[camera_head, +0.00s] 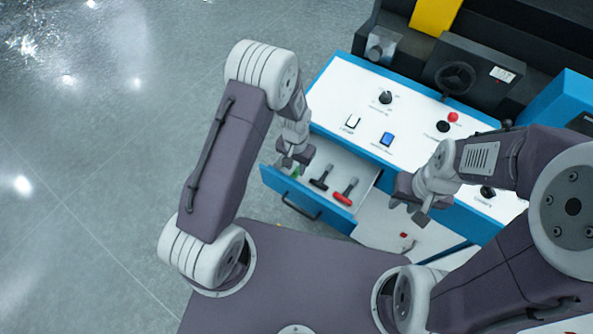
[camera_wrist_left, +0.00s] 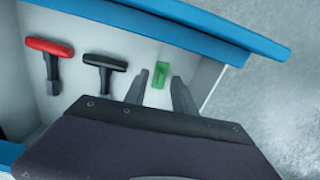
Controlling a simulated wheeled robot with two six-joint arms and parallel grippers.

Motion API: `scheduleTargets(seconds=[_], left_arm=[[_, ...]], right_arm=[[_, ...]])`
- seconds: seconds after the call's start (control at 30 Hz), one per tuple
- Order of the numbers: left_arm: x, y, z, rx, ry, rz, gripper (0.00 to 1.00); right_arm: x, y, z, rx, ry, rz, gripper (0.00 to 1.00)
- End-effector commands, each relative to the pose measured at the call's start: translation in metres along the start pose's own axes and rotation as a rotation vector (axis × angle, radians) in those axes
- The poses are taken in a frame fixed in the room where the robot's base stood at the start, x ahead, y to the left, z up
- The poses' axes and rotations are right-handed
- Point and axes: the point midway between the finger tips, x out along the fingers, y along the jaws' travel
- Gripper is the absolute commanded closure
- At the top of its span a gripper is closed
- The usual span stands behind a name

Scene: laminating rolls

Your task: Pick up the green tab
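The green tab (camera_wrist_left: 160,75) lies in the open drawer near its side wall, in the left wrist view. In the head view only a sliver of the green tab (camera_head: 296,171) shows beneath my left gripper (camera_head: 293,163). In the left wrist view the two fingers of my left gripper (camera_wrist_left: 160,88) are apart, one on each side of the tab, with nothing seen between them but the tab. Whether they touch it cannot be told. My right gripper (camera_head: 409,203) is over the front of the cabinet, to the right of the drawer, its fingers apart and seemingly empty.
The open drawer (camera_head: 349,165) also holds a black T-handled tool (camera_head: 321,179) and a red T-handled tool (camera_head: 345,192), both to the right of the green tab in the head view. The control panel (camera_head: 350,95) with knobs and buttons rises behind it. Open floor lies left.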

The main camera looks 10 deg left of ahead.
Motion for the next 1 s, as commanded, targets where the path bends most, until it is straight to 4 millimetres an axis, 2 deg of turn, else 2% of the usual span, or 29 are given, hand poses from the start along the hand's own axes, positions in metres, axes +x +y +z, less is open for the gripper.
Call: scheduleTargets(seconds=[0.13, 0.33, 0.37, 0.47, 0.5, 0.87, 1.0], left_arm=[[0.017, 0.000, 0.000, 0.000, 0.000, 0.000, 0.68], [0.018, 0.000, 0.000, 0.000, 0.001, 0.000, 0.68], [0.018, 0.000, 0.000, 0.000, 0.001, 0.000, 0.71], [0.018, 0.000, 0.000, 0.000, 0.001, 0.000, 0.99], [0.018, 0.000, 0.000, 0.000, 0.001, 0.000, 1.00], [0.018, 0.000, 0.000, 0.000, 0.001, 0.000, 1.00], [0.011, 0.000, -0.001, 0.000, 0.003, 0.000, 1.00]], right_arm=[[-0.001, 0.000, 0.000, 0.000, 0.000, 0.000, 0.69], [-0.001, 0.000, 0.000, 0.000, 0.000, 0.000, 0.69], [-0.001, 0.000, 0.000, 0.000, 0.000, 0.000, 0.69], [-0.001, 0.000, 0.000, 0.000, 0.000, 0.000, 0.69], [-0.001, 0.000, 0.000, 0.000, 0.000, 0.000, 0.69], [-0.001, 0.000, 0.000, 0.000, 0.000, 0.000, 0.69], [0.000, 0.000, 0.000, 0.000, 0.000, 0.000, 0.69]])
